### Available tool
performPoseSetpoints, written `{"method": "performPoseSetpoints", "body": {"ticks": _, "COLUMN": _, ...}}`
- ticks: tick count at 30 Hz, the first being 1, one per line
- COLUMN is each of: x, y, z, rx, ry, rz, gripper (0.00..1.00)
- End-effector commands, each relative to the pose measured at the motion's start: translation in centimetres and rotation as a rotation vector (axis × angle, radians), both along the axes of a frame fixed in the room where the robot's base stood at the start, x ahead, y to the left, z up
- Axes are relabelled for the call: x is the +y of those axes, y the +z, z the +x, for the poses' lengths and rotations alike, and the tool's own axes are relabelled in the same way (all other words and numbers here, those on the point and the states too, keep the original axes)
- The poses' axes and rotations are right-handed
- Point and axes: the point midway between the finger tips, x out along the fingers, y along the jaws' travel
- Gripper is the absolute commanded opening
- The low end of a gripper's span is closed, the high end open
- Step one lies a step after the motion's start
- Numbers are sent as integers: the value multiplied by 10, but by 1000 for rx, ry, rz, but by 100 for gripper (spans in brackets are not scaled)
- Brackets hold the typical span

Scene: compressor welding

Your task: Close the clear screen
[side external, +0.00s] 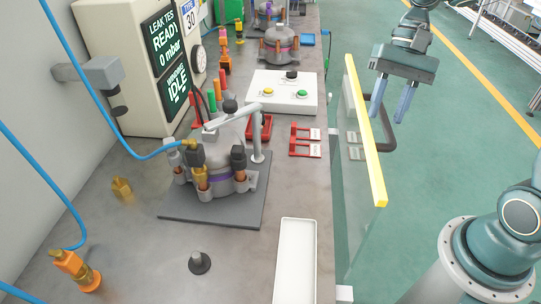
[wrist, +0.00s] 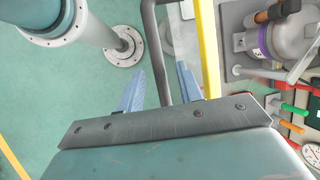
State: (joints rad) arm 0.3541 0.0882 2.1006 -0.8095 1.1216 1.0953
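The clear screen (side external: 354,225) is a transparent panel with a yellow edge strip (side external: 365,130), standing along the right edge of the bench in the side view. In the wrist view the yellow strip (wrist: 209,50) runs right of my fingers. A dark bar handle (side external: 388,130) sticks out from the screen on the floor side; it also shows in the wrist view (wrist: 154,45). My gripper (side external: 391,100) is open, its two blue fingers apart beside the screen. In the wrist view the handle appears between the fingers (wrist: 160,82), with gaps on both sides; contact is not visible.
A compressor (side external: 222,160) sits in a fixture on the bench, with a leak-test box (side external: 135,60) behind it. A white button box (side external: 283,92), red brackets (side external: 305,140) and a white tray (side external: 295,262) lie near the screen. Green floor is open right of the screen.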

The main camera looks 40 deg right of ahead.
Motion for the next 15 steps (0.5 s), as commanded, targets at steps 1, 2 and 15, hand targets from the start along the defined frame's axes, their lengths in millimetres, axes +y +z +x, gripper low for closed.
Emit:
{"method": "performPoseSetpoints", "body": {"ticks": 1, "x": 0, "y": 0, "z": 0, "rx": 1, "ry": 0, "rz": 1, "gripper": 36}}
{"method": "performPoseSetpoints", "body": {"ticks": 2, "x": 0, "y": 0, "z": 0, "rx": 1, "ry": 0, "rz": 1, "gripper": 36}}
{"method": "performPoseSetpoints", "body": {"ticks": 15, "x": -9, "y": 20, "z": 4, "rx": -2, "ry": -1, "rz": 1, "gripper": 36}}
